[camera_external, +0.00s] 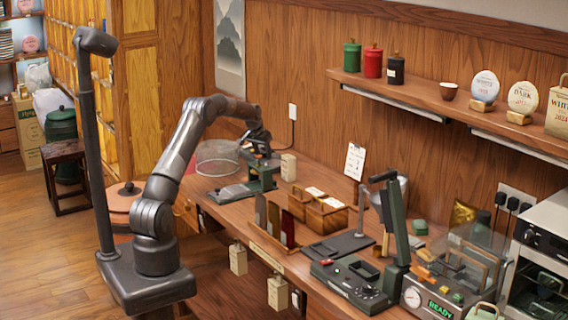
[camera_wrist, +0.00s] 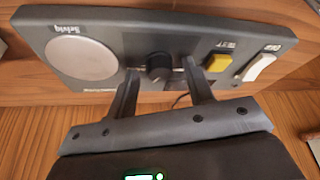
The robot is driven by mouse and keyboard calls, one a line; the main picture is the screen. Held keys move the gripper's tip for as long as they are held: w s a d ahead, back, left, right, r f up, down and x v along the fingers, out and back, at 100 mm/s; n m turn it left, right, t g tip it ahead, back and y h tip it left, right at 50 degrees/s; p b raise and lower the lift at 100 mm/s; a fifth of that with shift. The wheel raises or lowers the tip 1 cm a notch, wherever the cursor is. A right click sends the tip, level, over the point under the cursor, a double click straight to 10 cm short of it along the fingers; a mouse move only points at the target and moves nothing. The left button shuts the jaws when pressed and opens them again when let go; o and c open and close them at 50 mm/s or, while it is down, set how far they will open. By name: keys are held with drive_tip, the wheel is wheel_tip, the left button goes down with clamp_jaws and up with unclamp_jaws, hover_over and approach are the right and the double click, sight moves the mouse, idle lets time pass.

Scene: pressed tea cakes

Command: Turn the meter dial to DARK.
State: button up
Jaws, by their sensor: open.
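The meter (camera_wrist: 110,72) fills the top of the wrist view as a grey panel. It has a round pale disc (camera_wrist: 81,59) at left, a black dial (camera_wrist: 158,67) in the middle, a yellow button (camera_wrist: 218,62) and a white switch (camera_wrist: 259,67) at right. Its lettering appears turned over, and I cannot read the dial's setting. My gripper (camera_wrist: 160,70) is open, with one finger on each side of the dial and visible gaps between. In the external view my gripper (camera_external: 258,143) is at the back left of the counter, where the meter cannot be made out clearly.
A dark green stand (camera_external: 263,178) is close by my gripper, with a mesh dome (camera_external: 216,157) to its left and a cream box (camera_external: 288,166) to its right. Wooden boxes (camera_external: 326,216) and a lever press (camera_external: 396,225) occupy the counter further right.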

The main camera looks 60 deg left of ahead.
drive_tip(key=shift+d+n+y, duration=0.1)
drive_tip(key=shift+n+y, duration=0.2)
drive_tip(key=shift+n, duration=0.5)
drive_tip(key=shift+r+n, duration=0.2)
drive_tip(key=shift+n, duration=0.2)
drive_tip(key=v, duration=1)
drive_tip(key=s+d+r+m, duration=0.1)
drive_tip(key=s+d+r, duration=0.3)
drive_tip(key=d, duration=0.4)
drive_tip(key=s+d+r+m, duration=0.1)
drive_tip(key=s+d+r, duration=0.2)
drive_tip(key=d+r, duration=0.4)
drive_tip(key=shift+s+d, duration=0.35)
drive_tip(key=shift+d, duration=0.65)
drive_tip(key=shift+r, duration=0.15)
